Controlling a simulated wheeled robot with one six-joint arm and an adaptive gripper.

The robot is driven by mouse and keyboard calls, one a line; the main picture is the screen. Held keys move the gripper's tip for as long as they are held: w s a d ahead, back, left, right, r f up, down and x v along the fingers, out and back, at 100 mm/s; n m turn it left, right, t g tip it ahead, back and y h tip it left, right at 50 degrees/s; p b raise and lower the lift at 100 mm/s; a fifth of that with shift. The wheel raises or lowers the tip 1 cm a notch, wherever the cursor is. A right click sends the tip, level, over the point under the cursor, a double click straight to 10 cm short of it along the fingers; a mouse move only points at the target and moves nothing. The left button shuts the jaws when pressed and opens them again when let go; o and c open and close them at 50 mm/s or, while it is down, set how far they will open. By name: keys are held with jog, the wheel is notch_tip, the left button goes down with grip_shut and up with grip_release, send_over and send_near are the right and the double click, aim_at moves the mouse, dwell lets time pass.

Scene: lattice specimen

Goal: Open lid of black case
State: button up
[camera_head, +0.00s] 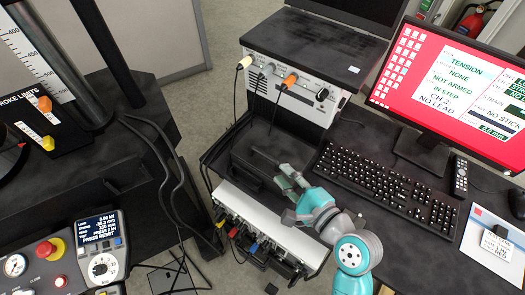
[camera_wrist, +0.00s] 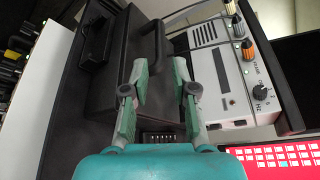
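The black case (camera_head: 262,152) sits on the dark shelf below the front of the white-panelled instrument in the head view, partly hidden by my gripper. In the wrist view the black case (camera_wrist: 118,75) is in front of my gripper, with an arched black handle (camera_wrist: 152,38) at its far side. The lid looks shut, though its seam is hard to make out in the dark. My gripper (camera_head: 286,173) is at the case's near right side. In the wrist view the two fingers of my gripper (camera_wrist: 160,68) are apart with nothing between them. Contact with the case cannot be told.
The instrument (camera_head: 300,85) with knobs and cables stands close behind the case. A white panel with coloured connectors (camera_head: 258,225) is in front. A keyboard (camera_head: 385,185) and red-screened monitor (camera_head: 440,85) are on the right. Loose black cables (camera_head: 165,150) hang to the left.

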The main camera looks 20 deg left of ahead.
aim_at(267, 158)
jog(key=x, duration=1)
jog(key=shift+w+a+f, duration=0.1)
jog(key=shift+a+f, duration=0.05)
grip_shut()
